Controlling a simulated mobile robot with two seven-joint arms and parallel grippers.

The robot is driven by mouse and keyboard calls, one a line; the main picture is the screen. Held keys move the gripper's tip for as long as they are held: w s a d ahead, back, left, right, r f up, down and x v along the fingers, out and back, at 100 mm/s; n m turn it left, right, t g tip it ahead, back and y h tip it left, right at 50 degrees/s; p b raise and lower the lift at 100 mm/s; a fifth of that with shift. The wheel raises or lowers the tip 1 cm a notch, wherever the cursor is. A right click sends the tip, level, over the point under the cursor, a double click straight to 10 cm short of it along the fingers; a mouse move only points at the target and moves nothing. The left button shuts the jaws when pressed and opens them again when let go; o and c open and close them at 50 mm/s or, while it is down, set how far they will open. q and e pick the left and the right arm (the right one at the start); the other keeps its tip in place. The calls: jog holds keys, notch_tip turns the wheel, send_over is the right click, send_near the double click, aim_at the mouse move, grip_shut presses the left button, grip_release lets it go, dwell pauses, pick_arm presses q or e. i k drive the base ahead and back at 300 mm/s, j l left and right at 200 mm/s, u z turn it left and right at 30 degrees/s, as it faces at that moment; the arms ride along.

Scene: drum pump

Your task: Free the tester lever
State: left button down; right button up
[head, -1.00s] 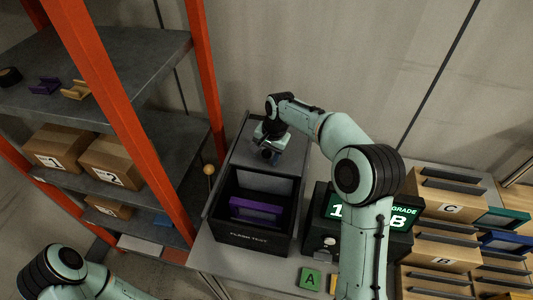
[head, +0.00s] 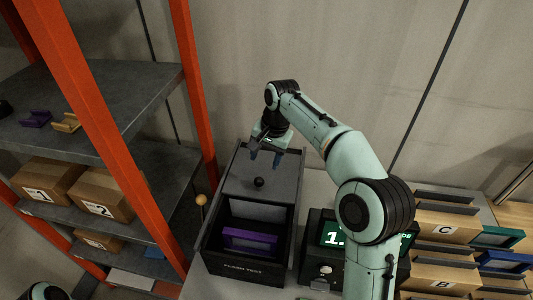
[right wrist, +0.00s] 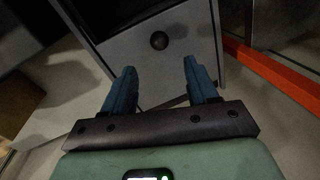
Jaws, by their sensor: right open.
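The black flash tester box (head: 245,269) stands on the bench, its front compartment open. A grey lid (head: 280,185) with a round black knob (head: 259,182) covers its rear part. A purple part (head: 249,240) sits in the open compartment. A lever with a tan ball end (head: 200,199) shows at the box's left side; its lower part is hidden. My right gripper (head: 265,156) is open and empty, above the lid and behind the knob. In the right wrist view the knob (right wrist: 159,40) lies beyond the two blue fingertips, apart from them. My left gripper is out of view.
An orange-framed shelf (head: 187,100) with boxes stands close on the left, near the lever. A display unit (head: 325,250) stands right of the tester, partly behind my right arm. Labelled drawers (head: 440,225) stand further right.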

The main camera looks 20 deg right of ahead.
aim_at(201, 199)
jog(key=k+j, duration=0.3)
jog(key=k, duration=0.15)
jog(key=k+j, duration=0.35)
jog(key=k, duration=0.1)
